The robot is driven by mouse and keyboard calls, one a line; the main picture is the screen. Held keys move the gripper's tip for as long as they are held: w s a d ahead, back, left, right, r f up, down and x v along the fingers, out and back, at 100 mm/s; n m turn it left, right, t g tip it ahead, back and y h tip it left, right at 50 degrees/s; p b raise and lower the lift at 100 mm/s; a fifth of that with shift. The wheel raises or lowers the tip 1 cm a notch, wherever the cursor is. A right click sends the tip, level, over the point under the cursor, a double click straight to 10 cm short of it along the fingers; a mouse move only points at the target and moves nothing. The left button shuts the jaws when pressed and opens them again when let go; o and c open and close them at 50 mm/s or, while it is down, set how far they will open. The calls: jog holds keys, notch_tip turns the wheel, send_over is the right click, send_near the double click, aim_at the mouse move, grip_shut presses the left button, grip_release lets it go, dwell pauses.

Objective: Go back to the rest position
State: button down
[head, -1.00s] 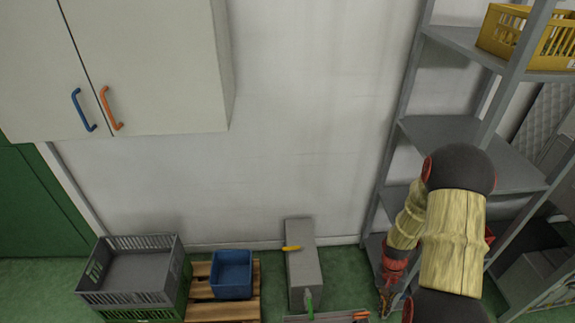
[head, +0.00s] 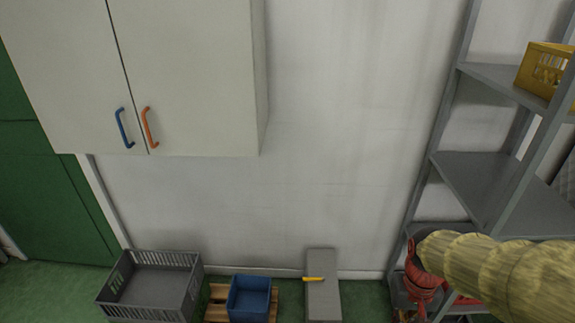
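My arm, with a straw-coloured cover, reaches in from the right edge in the head view, in front of the grey shelf rack (head: 487,190). Its red and dark wrist part hangs down near the rack's lower left post. The fingertips of my gripper cannot be made out, so I cannot tell whether they are open or hold anything.
A wall cabinet (head: 190,80) with blue and orange handles hangs at the upper left. Below stand a grey crate (head: 188,292), a blue bin (head: 250,305) on a wooden pallet (head: 215,312), and a grey box (head: 322,300) with a yellow item (head: 313,279). A yellow crate (head: 545,72) sits on the rack. The wall's middle is clear.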

jog(key=s+a+r+n+t, duration=0.1)
jog(key=s+a+r+t, duration=0.1)
jog(key=r, duration=0.5)
jog(key=s+a+r+n+t, duration=0.1)
jog(key=s+a+r+t, duration=0.2)
jog(key=r, duration=0.5)
jog(key=a+t, duration=0.1)
jog(key=a, duration=0.1)
jog(key=shift+a+r, duration=0.3)
jog(key=shift+a, duration=0.1)
